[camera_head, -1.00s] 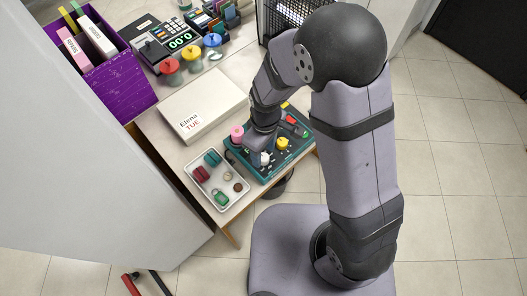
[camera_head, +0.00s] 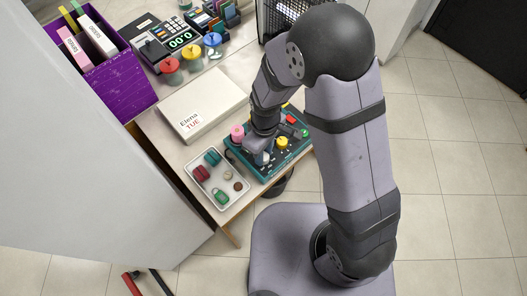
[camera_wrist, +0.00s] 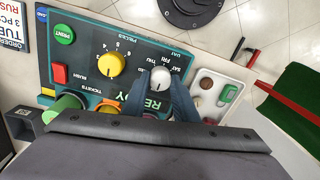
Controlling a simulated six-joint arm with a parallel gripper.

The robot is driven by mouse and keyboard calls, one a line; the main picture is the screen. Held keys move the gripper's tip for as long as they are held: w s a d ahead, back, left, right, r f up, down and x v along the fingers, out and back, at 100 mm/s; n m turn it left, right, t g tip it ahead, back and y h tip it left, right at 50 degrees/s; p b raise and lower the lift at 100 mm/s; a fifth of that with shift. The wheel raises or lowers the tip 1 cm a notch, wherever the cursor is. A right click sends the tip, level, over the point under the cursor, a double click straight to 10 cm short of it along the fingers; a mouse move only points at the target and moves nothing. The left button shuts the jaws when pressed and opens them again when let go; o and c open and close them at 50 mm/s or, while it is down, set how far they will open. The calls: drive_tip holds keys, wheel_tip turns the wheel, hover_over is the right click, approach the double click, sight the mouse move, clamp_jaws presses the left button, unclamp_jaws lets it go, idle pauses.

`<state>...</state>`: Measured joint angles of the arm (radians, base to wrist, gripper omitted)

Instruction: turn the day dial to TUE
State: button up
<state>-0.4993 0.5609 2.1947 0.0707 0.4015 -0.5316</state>
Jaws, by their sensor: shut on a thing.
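The day dial (camera_wrist: 160,77) is a small white-grey knob on the teal panel (camera_wrist: 85,75). Day names such as SAT, FRI and THU are printed around it in the wrist view. Its pointer is too small to read for certain. My gripper (camera_wrist: 160,82) has one finger on each side of the knob and is shut on it. A white box (camera_head: 205,105) beside the panel reads "Elena TUE".
A yellow PIECES dial (camera_wrist: 111,65), a green PRINT button (camera_wrist: 63,34) and a red RUSH button (camera_wrist: 60,75) share the panel. A white tray (camera_head: 222,207) of small items stands close to the panel's left.

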sight(265, 156)
drive_tip(key=shift+m, duration=0.3)
drive_tip(key=m+p, duration=0.1)
drive_tip(key=m, duration=0.2)
drive_tip(key=shift+r+m, duration=0.1)
drive_tip(key=shift+m, duration=0.2)
drive_tip(key=m+p, duration=0.1)
drive_tip(key=m, duration=0.3)
drive_tip(key=shift+m, duration=0.3)
drive_tip(key=o, duration=1.1)
drive_tip(key=shift+c, duration=0.2)
drive_tip(key=shift+d+r+b, duration=0.15)
drive_tip(key=shift+r+b, duration=0.5)
drive_tip(key=shift+r, duration=2.95)
